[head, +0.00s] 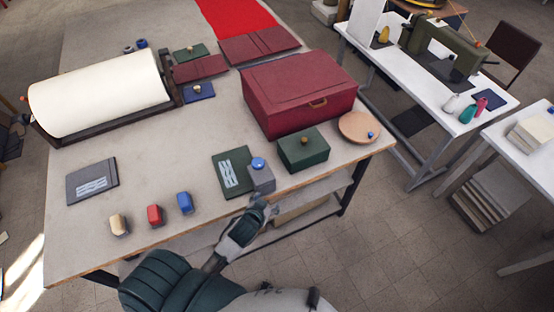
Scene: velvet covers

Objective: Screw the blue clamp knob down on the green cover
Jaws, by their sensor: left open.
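The green cover (227,178) lies flat near the front edge of the table, with a pale label on it. A grey clamp block (262,180) stands at the cover's right edge, and the blue clamp knob (258,163) is on top of it. I cannot tell how far the knob is screwed down. My left gripper (263,204) is open and empty, just in front of and below the clamp at the table edge, apart from the knob. My right gripper is not in view.
A green box (303,151) with a brass knob stands right of the clamp. A large red case (298,93) is behind it, and a round wooden disc (358,127) is to the right. Cream, red and blue small blocks (185,203) line the front left. A grey cover (92,182) lies farther left.

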